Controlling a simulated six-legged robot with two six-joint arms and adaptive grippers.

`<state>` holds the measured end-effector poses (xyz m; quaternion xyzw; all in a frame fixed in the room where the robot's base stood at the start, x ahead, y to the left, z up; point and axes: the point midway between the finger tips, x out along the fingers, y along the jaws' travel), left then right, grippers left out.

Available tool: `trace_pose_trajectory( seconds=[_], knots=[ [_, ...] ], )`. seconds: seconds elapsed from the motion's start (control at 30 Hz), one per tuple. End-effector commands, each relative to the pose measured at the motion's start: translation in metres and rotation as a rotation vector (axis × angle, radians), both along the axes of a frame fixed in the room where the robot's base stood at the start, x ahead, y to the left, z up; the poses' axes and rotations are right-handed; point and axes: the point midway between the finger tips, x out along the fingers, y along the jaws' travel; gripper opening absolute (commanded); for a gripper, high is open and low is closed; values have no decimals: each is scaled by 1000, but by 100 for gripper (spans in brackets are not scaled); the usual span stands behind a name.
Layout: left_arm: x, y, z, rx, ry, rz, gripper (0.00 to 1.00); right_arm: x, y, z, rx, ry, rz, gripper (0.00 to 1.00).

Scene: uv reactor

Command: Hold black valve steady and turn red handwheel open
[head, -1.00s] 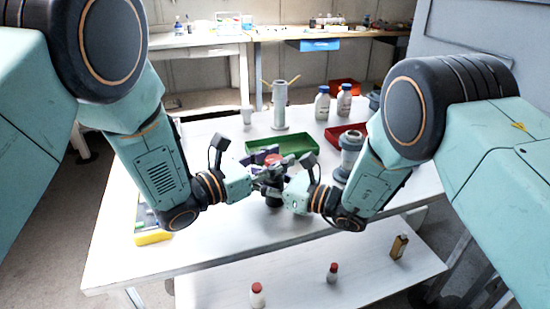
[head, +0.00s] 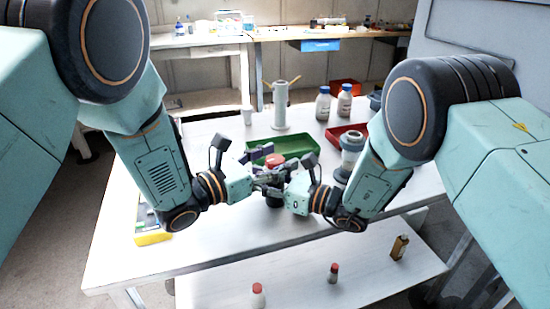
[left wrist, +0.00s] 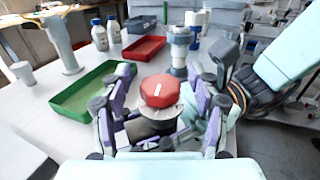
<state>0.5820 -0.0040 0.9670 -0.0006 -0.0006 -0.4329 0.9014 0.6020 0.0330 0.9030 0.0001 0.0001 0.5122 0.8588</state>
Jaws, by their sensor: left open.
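The red handwheel (head: 276,160) sits on top of the black valve (head: 273,201), which stands upright on the white table. In the left wrist view the handwheel (left wrist: 160,90) is centred with a pale mark on top, and the dark valve body (left wrist: 150,127) shows below it. My left gripper (head: 264,172) is open, its purple-padded fingers (left wrist: 160,112) on either side of the handwheel and apart from it. My right gripper (head: 277,181) is low at the valve from the right. Its fingertips are mixed with the left fingers, so its grip is unclear.
A green tray (head: 253,148) lies just behind the valve. A grey-and-white fitting (head: 351,145) stands close to the right arm, with a red tray (head: 337,130) behind it.

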Motion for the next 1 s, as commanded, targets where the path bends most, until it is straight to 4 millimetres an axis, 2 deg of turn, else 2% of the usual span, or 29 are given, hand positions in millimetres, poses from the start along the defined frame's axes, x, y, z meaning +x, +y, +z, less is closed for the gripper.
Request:
trace_pose_trajectory(
  seconds=[0.13, 0.5, 1.0],
  knots=[
    [-6, 9, 0, 0, 1, 3, 62, 0, 0, 0, 0, 0, 1, 0],
    [-39, 51, 0, -2, 2, 4, 62, 0, 0, 0, 0, 0, 1, 0],
    [-47, 58, -1, -2, 4, 0, 62, 0, 0, 0, 0, -1, 0, 0]
  ],
)
